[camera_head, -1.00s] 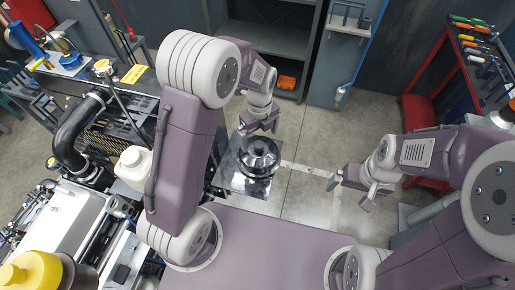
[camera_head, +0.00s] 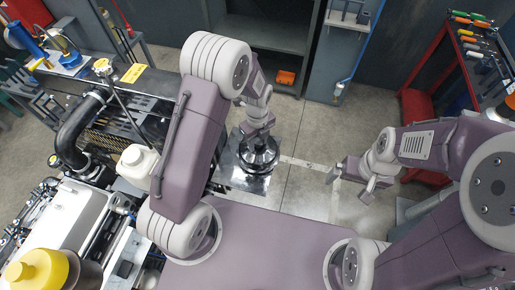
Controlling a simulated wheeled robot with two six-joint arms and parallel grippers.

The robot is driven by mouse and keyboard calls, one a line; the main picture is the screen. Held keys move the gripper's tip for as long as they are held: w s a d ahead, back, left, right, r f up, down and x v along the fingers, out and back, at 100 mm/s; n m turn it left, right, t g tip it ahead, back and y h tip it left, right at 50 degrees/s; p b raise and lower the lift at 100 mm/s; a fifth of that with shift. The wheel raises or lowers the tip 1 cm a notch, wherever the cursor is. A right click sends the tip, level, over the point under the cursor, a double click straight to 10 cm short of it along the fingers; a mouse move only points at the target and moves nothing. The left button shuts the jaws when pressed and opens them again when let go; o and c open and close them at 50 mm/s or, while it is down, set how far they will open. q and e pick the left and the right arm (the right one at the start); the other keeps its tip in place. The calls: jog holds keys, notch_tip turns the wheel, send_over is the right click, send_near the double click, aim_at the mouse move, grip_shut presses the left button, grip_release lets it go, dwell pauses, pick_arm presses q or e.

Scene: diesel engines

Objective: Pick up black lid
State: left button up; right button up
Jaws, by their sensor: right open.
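The round black lid (camera_head: 259,158) sits on a shiny square metal stand (camera_head: 243,182) just beyond my purple base. My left gripper (camera_head: 258,136) is right above the lid, pointing down, and covers its middle. Its fingers are small and partly hidden, so I cannot tell whether they are open or shut or touch the lid. My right gripper (camera_head: 350,186) is open and empty, to the right of the stand above the floor.
A red tool bench (camera_head: 447,62) stands at the right. A grey cabinet (camera_head: 266,36) is at the back. The floor between is clear.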

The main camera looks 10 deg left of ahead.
pick_arm(q)
grip_shut()
